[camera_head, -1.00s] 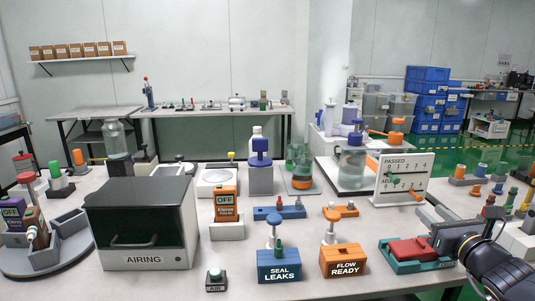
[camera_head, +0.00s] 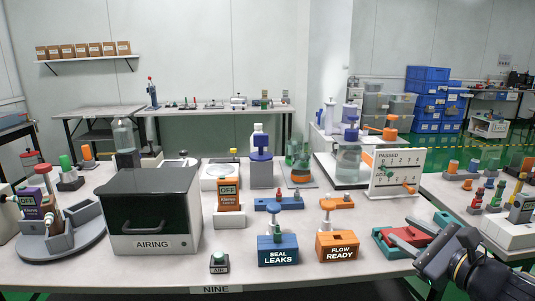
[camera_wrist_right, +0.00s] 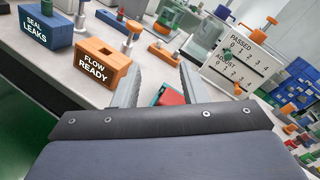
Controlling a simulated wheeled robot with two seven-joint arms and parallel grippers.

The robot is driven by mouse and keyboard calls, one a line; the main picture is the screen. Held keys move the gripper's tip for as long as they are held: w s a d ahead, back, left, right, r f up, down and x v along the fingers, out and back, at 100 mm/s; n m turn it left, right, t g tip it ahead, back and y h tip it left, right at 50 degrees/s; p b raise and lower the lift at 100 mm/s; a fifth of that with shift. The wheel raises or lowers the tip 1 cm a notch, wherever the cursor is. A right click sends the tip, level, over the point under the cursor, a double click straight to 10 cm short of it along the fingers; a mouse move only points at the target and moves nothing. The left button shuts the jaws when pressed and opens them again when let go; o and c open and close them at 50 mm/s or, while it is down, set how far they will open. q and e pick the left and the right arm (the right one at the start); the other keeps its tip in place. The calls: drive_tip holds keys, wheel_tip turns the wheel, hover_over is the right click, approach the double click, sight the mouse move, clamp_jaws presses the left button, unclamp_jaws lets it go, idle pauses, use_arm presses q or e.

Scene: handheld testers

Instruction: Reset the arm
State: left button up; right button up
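My right gripper (camera_head: 406,236) comes in from the lower right of the head view. In the right wrist view, the open fingers (camera_wrist_right: 160,88) stand either side of a gap, with the red block (camera_wrist_right: 171,97) partly hidden beyond the wrist housing. I cannot tell whether the fingers touch the tray. My left gripper is not in view.
The FLOW READY box (camera_head: 337,246) and SEAL LEAKS box (camera_head: 278,250) stand left of the right gripper. The PASSED/ADJUST panel (camera_head: 397,172) stands behind it. The AIRING box (camera_head: 152,212) is farther left.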

drive_tip(key=s+a+f+n+g+y, duration=0.2)
drive_tip(key=s+a+f+n+g, duration=0.4)
drive_tip(key=s+a+n, duration=0.55)
drive_tip(key=s+d+f+n+g+h, duration=0.4)
drive_tip(key=s+f+n+h, duration=0.1)
drive_tip(key=s+f+n, duration=0.7)
wheel_tip(320, 180, up, 31)
drive_tip(key=p, duration=2.9)
drive_tip(key=shift+s+f, duration=0.2)
drive_tip(key=shift+s, duration=0.05)
